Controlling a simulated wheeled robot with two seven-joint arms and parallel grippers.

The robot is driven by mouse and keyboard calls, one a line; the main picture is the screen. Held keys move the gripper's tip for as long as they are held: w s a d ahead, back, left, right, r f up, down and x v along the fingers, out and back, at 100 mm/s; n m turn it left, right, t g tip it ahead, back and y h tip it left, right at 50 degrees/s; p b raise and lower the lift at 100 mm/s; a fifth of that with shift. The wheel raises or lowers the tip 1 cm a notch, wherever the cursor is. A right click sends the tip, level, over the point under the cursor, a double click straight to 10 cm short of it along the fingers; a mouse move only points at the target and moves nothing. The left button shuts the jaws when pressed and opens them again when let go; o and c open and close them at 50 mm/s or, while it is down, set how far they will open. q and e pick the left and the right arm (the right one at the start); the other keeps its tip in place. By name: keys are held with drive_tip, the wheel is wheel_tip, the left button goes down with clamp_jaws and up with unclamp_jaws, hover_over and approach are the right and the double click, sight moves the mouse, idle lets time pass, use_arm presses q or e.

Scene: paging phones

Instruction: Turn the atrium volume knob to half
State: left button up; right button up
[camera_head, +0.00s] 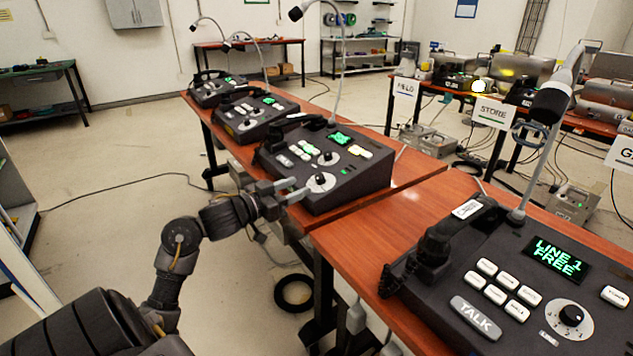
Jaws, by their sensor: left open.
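My left gripper (290,189) is open and empty. Its fingertips point right, just short of a white-dialled black knob (321,181) on the front of a dark paging console (345,185). They look apart from the knob, though the exact gap is hard to judge. I cannot read any label saying atrium. The nearest console (440,345) has a knob (571,315) on a numbered white dial and a screen (557,260) reading "LINE 1 FREE". My right gripper is out of view.
Gooseneck microphones (550,100) rise from the consoles. Handsets (440,240) lie along their left sides. More consoles (258,117) stand farther along the red-brown table (420,172). Signed tables stand behind at right. The floor (110,150) left of the table is mostly clear, with a cable.

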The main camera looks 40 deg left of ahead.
sight(316, 179)
use_arm(q)
drive_tip(key=w, duration=0.3)
drive_tip(key=w+d, duration=0.1)
drive_tip(key=w, duration=0.1)
drive_tip(key=shift+w+b, duration=0.4)
drive_tip(key=shift+w+d, duration=0.15)
drive_tip(key=shift+w, duration=0.45)
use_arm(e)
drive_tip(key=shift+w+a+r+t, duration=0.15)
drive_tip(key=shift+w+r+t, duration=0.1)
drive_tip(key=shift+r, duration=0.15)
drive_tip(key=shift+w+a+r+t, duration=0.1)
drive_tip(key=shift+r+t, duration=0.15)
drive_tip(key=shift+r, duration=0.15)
